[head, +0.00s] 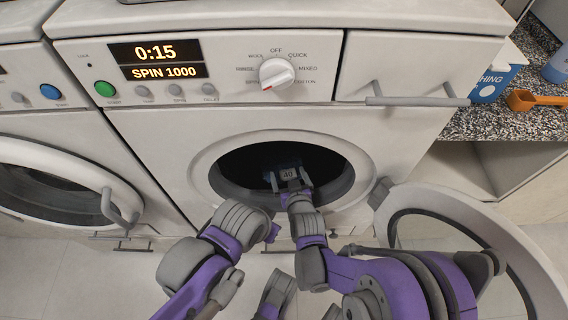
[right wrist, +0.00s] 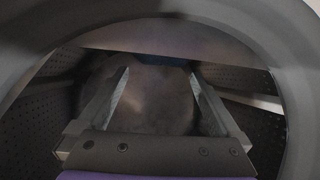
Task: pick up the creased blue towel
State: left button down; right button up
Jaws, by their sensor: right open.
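My right gripper (head: 288,180) reaches through the round opening of the middle washing machine (head: 130,135). Its two fingers are apart, and it also shows in the right wrist view (right wrist: 158,76). A dark, rounded, greyish-brown bundle (right wrist: 160,98) lies beyond and between the fingers in the right wrist view; I cannot tell whether they touch it. A narrow blue patch (right wrist: 186,65) shows just above it near the fingertips; it may be part of the blue towel, but its creases cannot be made out.
The drum opening's grey rim (head: 350,185) surrounds my right gripper closely. The open round door (head: 425,199) stands at the right, beside my right arm. Another washer with a round door (head: 15,165) is at the left. A speckled counter (head: 500,122) holds an orange scoop (head: 535,100).

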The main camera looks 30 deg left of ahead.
aim_at(283, 163)
jog(key=b+x, duration=0.1)
jog(key=x, duration=0.6)
jog(key=shift+s+a, duration=0.1)
jog(key=shift+a, duration=0.1)
jog(key=shift+r, duration=0.15)
jog(key=c, duration=1.4)
